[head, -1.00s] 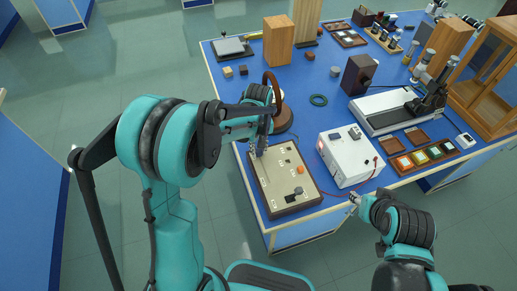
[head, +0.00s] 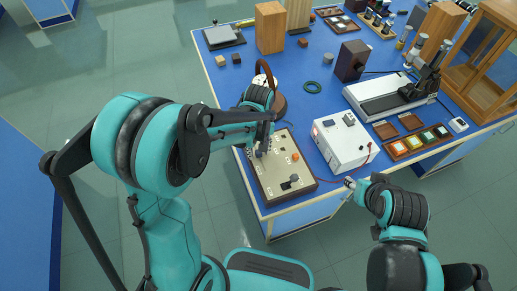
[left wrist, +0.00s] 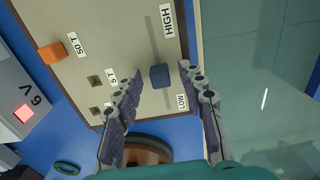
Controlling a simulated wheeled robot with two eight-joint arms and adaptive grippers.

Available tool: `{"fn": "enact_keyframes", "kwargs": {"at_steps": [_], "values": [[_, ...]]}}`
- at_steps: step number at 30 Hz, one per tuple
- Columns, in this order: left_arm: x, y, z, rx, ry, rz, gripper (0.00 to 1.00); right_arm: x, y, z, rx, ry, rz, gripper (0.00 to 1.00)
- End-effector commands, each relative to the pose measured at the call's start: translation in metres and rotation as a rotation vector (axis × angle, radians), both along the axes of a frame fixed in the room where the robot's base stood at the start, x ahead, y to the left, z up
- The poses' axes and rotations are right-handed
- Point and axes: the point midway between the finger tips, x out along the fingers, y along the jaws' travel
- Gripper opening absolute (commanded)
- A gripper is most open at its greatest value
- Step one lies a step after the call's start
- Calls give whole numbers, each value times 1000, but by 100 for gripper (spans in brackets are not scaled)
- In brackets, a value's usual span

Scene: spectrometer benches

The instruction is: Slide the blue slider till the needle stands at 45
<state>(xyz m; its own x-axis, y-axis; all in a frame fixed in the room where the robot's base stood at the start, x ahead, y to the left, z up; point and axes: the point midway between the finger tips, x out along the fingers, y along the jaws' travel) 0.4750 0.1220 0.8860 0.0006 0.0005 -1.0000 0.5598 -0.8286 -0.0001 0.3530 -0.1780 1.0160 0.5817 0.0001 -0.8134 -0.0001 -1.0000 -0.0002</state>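The blue slider (left wrist: 160,76) shows in the left wrist view as a small block on a cream panel (left wrist: 120,30), between the labels HIGH and LOW and nearer LOW. The panel also shows in the head view (head: 275,177). My left gripper (head: 258,150) is over the panel's far left part. In the left wrist view its fingers (left wrist: 158,80) are open, one on each side of the slider, with visible gaps. The slider is hidden by my gripper in the head view. I cannot make out a needle or scale. My right gripper (head: 348,183) is by the table's front edge, too small to judge.
A white box (head: 342,140) with a red light stands right of the panel. The panel carries an orange knob (head: 296,156) and a dark knob (head: 290,182). A brown round base (left wrist: 145,150) and a green ring (head: 312,87) are beyond it.

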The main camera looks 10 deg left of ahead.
Motion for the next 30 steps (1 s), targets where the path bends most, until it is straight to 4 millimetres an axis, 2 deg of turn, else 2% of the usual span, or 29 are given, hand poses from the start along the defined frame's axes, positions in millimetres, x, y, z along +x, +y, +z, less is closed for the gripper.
{"fn": "enact_keyframes", "kwargs": {"at_steps": [8, 11, 21, 25, 30], "values": [[0, 0, 6, 0, 0, 0, 40, 0, 0, 0, 0, 0, 0, 40], [0, 0, 21, 0, 0, 0, 40, 0, 0, 0, 0, 0, 0, 40], [0, 0, 93, 0, 0, 0, 40, 0, 0, 0, 0, 0, 0, 40], [0, 0, 111, 0, 0, 0, 40, 0, 0, 0, 0, 0, 0, 40], [0, 0, 120, 0, 0, 0, 40, 0, 0, 0, 0, 0, 0, 40]]}}
